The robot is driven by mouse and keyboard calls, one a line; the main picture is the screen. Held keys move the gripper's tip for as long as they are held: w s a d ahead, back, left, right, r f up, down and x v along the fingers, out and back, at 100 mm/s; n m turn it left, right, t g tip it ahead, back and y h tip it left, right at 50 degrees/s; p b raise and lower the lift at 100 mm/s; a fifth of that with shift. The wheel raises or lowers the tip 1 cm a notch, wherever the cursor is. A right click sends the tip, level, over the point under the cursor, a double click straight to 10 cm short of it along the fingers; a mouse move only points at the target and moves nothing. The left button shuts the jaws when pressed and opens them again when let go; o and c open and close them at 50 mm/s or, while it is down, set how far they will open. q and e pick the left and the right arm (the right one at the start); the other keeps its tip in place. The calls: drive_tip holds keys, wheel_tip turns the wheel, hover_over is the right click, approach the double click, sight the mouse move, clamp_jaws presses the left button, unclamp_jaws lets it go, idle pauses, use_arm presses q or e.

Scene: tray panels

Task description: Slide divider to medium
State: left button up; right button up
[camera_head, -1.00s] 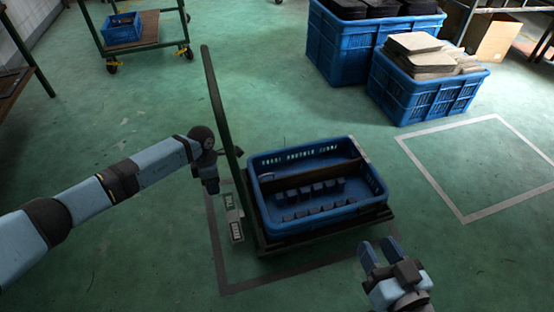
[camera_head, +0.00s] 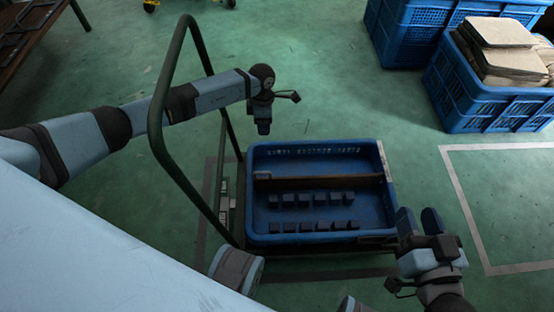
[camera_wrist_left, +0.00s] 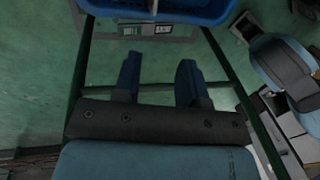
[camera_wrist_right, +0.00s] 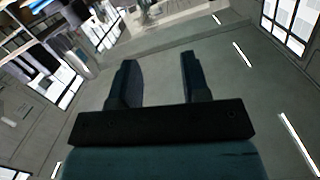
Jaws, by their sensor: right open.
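The blue tray (camera_head: 259,215) rests on the cart. The divider (camera_head: 322,183), a brown bar, spans the tray from left to right, nearer the far wall. Two rows of small dark blocks (camera_head: 312,226) lie on the near side of it. My left gripper (camera_head: 263,129) hangs above the tray's far left corner, apart from the divider; its fingers stand apart and empty in the left wrist view (camera_wrist_left: 158,80). My right gripper (camera_head: 418,215) is just right of the tray's near right corner, open and empty, also in the right wrist view (camera_wrist_right: 157,80).
The cart's tall green handle (camera_head: 157,125) rises left of the tray, close to my left arm. Blue crates (camera_head: 471,98) with flat panels stand at the far right. A floor outline (camera_head: 470,215) marks empty floor at the right.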

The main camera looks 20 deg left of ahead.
use_arm(q)
drive_tip(key=s+f+b, duration=0.1)
drive_tip(key=f+b, duration=0.2)
drive_tip(key=f, duration=0.4)
drive_tip(key=s+f+b, duration=0.1)
drive_tip(key=f+b, duration=0.3)
drive_tip(key=f, duration=0.3)
drive_tip(key=s+f+b, duration=0.1)
drive_tip(key=f+b, duration=0.3)
drive_tip(key=f, duration=0.3)
drive_tip(key=shift+s+d+f, duration=0.1)
drive_tip(key=shift+s+d, duration=0.25)
drive_tip(key=shift+s, duration=0.05)
use_arm(e)
drive_tip(key=f+n, duration=0.1)
drive_tip(key=f+n+y, duration=0.1)
drive_tip(key=n, duration=0.1)
drive_tip(key=w+a+f+n+y, duration=0.1)
drive_tip(key=shift+a+n+t, duration=0.1)
drive_tip(key=shift+n+t, duration=0.2)
drive_tip(key=shift+t, duration=0.1)
drive_tip(key=shift+r, duration=0.1)
use_arm(q)
clamp_jaws()
